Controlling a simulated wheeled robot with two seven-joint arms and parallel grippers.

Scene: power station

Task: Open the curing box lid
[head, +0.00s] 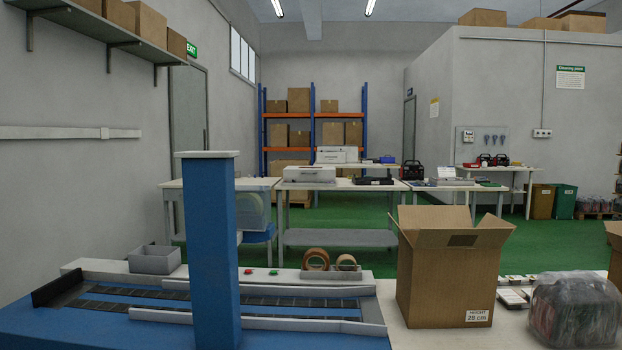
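No curing box can be made out for certain. A white box-shaped device (310,174) sits on the middle table, and a larger white box (337,154) stands behind it; both look shut. They are too far and small to tell whether either has a lid. Neither of my grippers is in view.
A blue conveyor machine (290,342) with a tall blue post (211,250) fills the near left. An open cardboard carton (447,265) and a plastic-wrapped bundle (575,310) stand at the right. Green floor (345,213) shows around the middle table (340,238).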

